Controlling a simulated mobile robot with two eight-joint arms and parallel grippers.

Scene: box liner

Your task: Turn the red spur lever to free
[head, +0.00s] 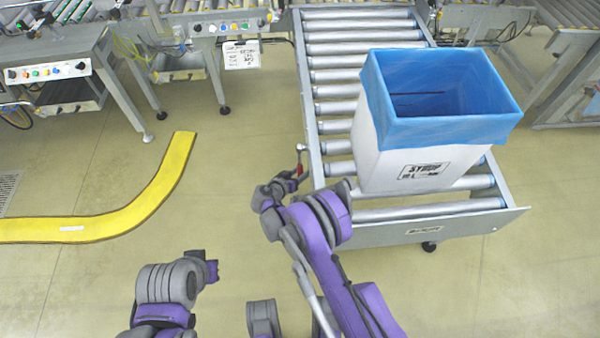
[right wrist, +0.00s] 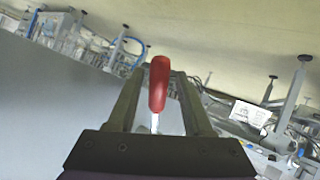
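The red spur lever (head: 299,169) is on the left side rail of the roller conveyor, near its front end. In the right wrist view its rounded red handle (right wrist: 158,82) stands upright on a pale metal stem. My right gripper (right wrist: 160,78) is open, with one finger on each side of the handle. A gap shows between handle and right finger; the left finger is closer, and I cannot tell if it touches. In the head view my right gripper (head: 296,178) is small beside the rail at the lever. My left arm is at the lower left; its fingers cannot be made out.
A white box (head: 410,150) with a blue liner (head: 450,130) stands on the roller conveyor (head: 312,110), right of the lever. A yellow curved floor strip (head: 150,195) lies at left. Control benches (head: 90,50) line the back. The floor between strip and conveyor is clear.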

